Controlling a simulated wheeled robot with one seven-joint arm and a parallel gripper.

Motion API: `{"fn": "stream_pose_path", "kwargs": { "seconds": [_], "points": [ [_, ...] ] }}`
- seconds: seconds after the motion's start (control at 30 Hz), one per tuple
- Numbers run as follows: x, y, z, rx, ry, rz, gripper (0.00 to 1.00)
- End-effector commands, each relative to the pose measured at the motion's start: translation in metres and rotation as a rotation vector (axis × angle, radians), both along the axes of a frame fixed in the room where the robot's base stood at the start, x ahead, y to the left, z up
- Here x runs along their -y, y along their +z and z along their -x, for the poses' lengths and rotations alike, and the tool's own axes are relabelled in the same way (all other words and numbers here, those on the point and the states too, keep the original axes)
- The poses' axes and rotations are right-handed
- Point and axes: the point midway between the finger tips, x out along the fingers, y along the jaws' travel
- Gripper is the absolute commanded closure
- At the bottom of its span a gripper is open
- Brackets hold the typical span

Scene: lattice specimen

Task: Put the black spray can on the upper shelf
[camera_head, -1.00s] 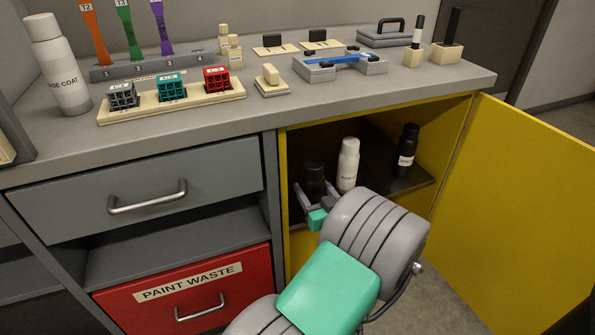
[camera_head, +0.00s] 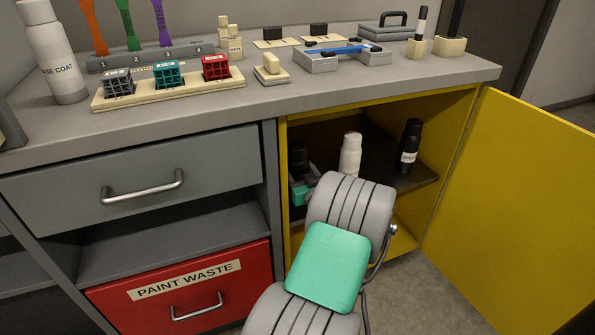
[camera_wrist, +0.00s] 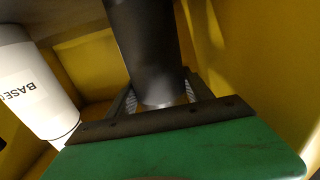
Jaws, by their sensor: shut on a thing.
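The black spray can (camera_head: 300,158) is at the left side of the open yellow cabinet, upright or nearly so. My gripper (camera_head: 302,184) reaches into the cabinet and is shut on this can. In the wrist view the dark can (camera_wrist: 145,45) stands between the two fingers of my gripper (camera_wrist: 163,98). The upper shelf (camera_head: 385,180) is the dark board inside the cabinet. My wrist hides its front left part, so I cannot tell whether the can touches it.
A white can (camera_head: 350,155) stands close to the right of the held can; its BASE label shows in the wrist view (camera_wrist: 32,85). Another black can (camera_head: 410,145) stands farther right on the shelf. The yellow door (camera_head: 515,190) is open. The yellow left wall is close.

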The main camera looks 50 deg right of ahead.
Motion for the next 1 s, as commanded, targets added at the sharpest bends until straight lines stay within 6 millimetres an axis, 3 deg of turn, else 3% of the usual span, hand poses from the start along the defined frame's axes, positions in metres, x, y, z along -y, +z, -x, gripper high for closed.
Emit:
{"fn": "stream_pose_path", "kwargs": {
  "seconds": [0.1,0.13,0.3,0.4,0.73,1.0],
  "points": [
    [0.0,-0.003,0.0,0.001,0.0,0.002,1.0],
    [0.0,-0.004,0.0,-0.001,0.0,-0.001,0.4],
    [0.0,-0.003,0.0,0.0,0.0,-0.001,0.26],
    [0.0,-0.003,0.0,0.0,0.0,-0.001,0.19],
    [-0.001,0.002,0.002,-0.001,-0.001,-0.003,0.19],
    [-0.033,0.002,0.059,0.001,-0.008,-0.005,0.19]
  ]
}}
